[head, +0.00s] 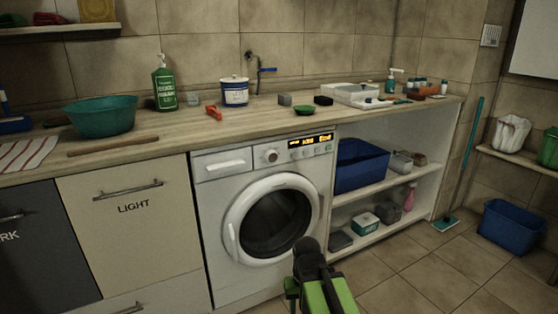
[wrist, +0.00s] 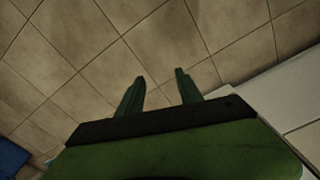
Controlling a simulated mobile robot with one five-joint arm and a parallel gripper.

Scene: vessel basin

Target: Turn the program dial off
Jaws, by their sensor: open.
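The program dial (head: 271,156) is a round knob on the upper front panel of the white washing machine (head: 209,220), left of a lit orange display (head: 311,141). The marks around the dial are too small to read. The machine's round door (head: 272,220) looks closed. My gripper shows in the wrist view (wrist: 160,82) with two green fingers apart and nothing between them, above floor tiles. In the head view my green and black arm is at the bottom, in front of and below the machine. The dial is not in the wrist view.
A wooden counter (head: 221,128) runs above the machine, with a teal basin (head: 101,118) and green bottle (head: 164,88) on it. Open shelves at the right hold a blue bin (head: 361,166). A blue tub (head: 511,228) stands on the floor.

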